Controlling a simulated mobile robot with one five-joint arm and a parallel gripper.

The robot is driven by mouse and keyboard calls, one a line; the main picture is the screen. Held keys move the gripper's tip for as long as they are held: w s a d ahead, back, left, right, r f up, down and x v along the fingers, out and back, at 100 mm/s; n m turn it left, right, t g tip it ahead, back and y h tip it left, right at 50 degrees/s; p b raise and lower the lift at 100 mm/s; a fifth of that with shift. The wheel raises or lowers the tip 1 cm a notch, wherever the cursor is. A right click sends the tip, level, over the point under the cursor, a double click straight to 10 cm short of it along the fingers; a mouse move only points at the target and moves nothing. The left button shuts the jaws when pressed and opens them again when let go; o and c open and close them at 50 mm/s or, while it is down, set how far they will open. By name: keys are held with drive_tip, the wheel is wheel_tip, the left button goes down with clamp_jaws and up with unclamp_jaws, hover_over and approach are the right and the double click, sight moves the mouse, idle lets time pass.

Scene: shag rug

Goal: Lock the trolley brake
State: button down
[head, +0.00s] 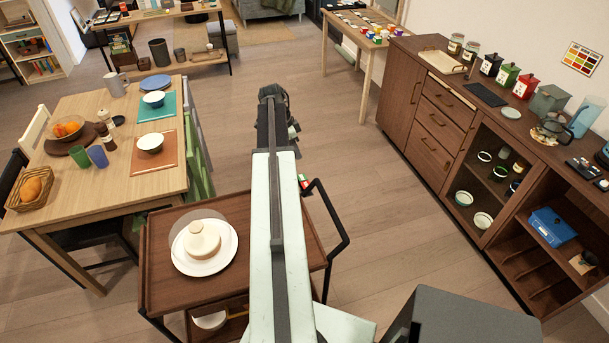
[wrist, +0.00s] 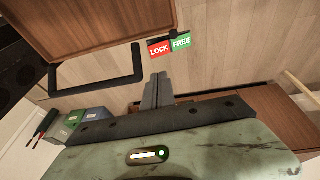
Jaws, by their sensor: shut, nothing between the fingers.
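The trolley (head: 160,255) stands left of my arm in the head view, with a brown wooden top and a black handle (head: 338,235). In the wrist view the trolley top (wrist: 100,25) is at upper left. A red LOCK label (wrist: 159,48) and a green FREE label (wrist: 181,42) sit side by side just beyond the trolley's corner. A small dark part shows at the red label's upper edge; I cannot make out the brake lever's position. My gripper (wrist: 158,82) is shut and empty, just below the labels in the picture and apart from them.
A white plate (head: 185,265) with a domed dish stands on the trolley. A dining table (head: 95,185) with chairs is on the left. A sideboard (head: 408,95) with jars runs along the right wall. The wooden floor between trolley and sideboard is clear.

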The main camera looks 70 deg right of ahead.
sight(305, 186)
drive_tip(key=b+x, duration=0.8)
drive_tip(key=a+b+x, duration=0.1)
drive_tip(key=b+x, duration=0.3)
drive_tip(key=x, duration=0.1)
drive_tip(key=shift+w+d+f+b, duration=0.1)
drive_tip(key=shift+w+f+b, duration=0.15)
drive_tip(key=shift+b, duration=0.1)
drive_tip(key=shift+f+b, duration=0.3)
drive_tip(key=shift+s, duration=0.1)
drive_tip(key=shift+r, duration=0.1)
